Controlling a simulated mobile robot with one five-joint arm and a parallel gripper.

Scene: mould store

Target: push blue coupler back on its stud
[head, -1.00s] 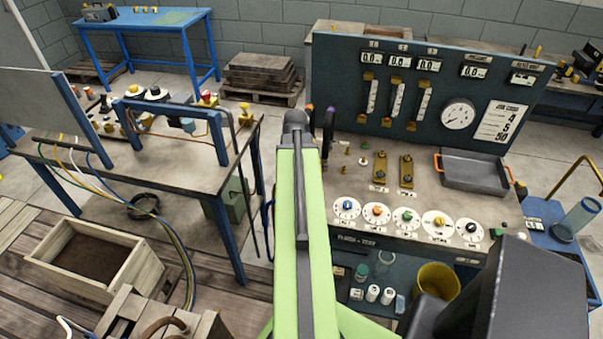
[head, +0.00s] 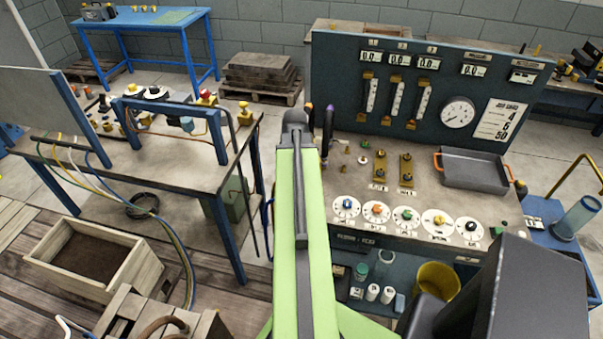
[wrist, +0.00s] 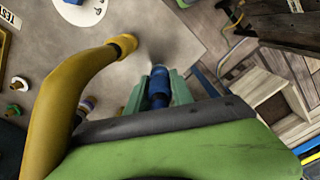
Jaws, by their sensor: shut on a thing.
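In the wrist view, the blue coupler (wrist: 160,88) sits between the pale green fingers of my gripper (wrist: 158,94), which are shut on it. Its far end points at the grey bench surface. I cannot tell whether a stud is inside or in front of that end. In the head view my own arm hides the fingers and the coupler; only a dark upright piece with a purple top (head: 329,125) shows just right of the arm's end.
A thick yellow curved pipe (wrist: 62,95) rises close left of my gripper in the wrist view. The bench (head: 340,180) carries dials, brass blocks and a grey tray (head: 474,170). A panel with gauges (head: 425,90) stands behind. An open wooden crate (head: 95,255) is at the left.

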